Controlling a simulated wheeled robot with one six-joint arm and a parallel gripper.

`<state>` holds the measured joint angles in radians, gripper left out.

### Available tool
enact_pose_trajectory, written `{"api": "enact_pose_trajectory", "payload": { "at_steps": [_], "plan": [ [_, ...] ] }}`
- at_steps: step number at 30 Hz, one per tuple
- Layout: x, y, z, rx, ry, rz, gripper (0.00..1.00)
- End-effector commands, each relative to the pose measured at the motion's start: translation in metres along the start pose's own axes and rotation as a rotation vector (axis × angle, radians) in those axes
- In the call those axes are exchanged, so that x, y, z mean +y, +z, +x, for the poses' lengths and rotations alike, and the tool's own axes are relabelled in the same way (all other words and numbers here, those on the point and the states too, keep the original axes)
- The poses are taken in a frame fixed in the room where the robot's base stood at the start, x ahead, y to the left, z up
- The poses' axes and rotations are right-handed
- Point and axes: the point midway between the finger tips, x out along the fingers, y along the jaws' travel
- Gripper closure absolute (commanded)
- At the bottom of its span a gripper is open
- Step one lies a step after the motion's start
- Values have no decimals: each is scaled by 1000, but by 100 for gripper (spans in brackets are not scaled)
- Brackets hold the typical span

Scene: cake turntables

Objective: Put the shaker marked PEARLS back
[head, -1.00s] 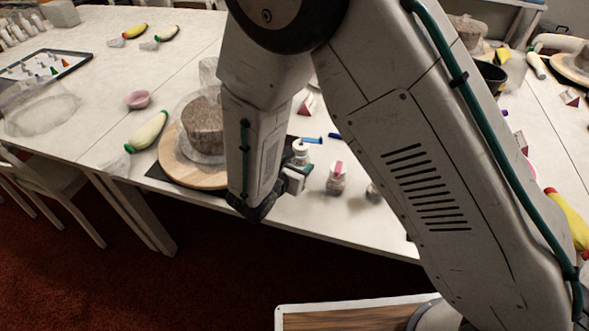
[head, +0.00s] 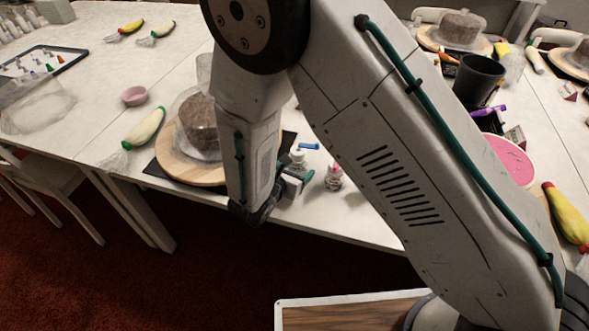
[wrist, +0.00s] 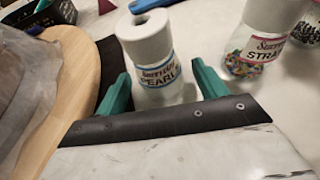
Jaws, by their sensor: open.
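The shaker marked PEARLS (wrist: 155,58) has a white cap, a clear body and a blue-edged label. It stands on the table in the wrist view, and its white top shows in the head view (head: 298,156) beside my gripper (head: 295,183). In the wrist view my gripper (wrist: 160,74) is open, with its teal fingers on either side of the shaker's lower body. Small gaps seem to show at both sides. The shaker's base is partly hidden by my gripper's dark edge. I cannot make out an empty place for this shaker.
A shaker marked STRA... (wrist: 258,42), with colourful sprinkles, stands close to the right, and another shaker (wrist: 308,28) stands beyond it. A round wooden turntable (head: 185,168) with a wrapped cake (head: 202,125) is close on the left. A blue stick (head: 309,146) lies behind.

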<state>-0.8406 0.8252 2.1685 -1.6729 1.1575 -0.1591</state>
Motion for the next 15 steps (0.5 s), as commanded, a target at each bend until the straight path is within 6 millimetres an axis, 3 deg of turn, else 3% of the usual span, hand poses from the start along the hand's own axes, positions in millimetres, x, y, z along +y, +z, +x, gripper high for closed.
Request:
{"api": "enact_pose_trajectory", "payload": {
  "at_steps": [5,15],
  "plan": [
    [1,2,-16,0,4,-1,29],
    [1,2,-88,0,5,0,29]
  ]
}}
